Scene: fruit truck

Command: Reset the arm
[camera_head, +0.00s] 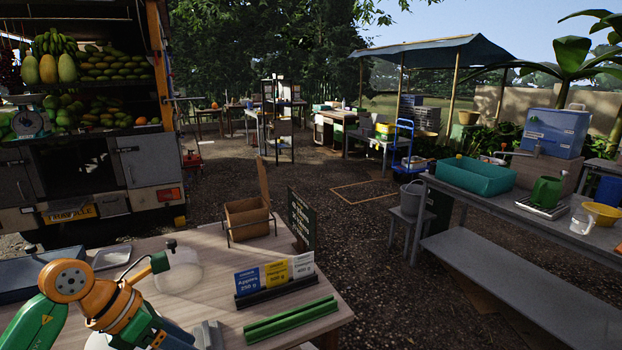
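My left arm comes in at the lower left of the head view, with green links and a large orange joint, bent over the near left part of the wooden table (330,318). Its far end runs down to the bottom edge. Pale grey pieces (208,336) show beside that end; I cannot tell whether they are its gripper fingers. No held object is clear. My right arm and gripper are out of view.
On the table stand a brown box (247,218), a dark sign (301,217), price cards (275,277) and a green rack (291,319). A grey bench (520,285) with a teal tub (472,177) is right. The fruit truck (155,165) is left. Open gravel lies between.

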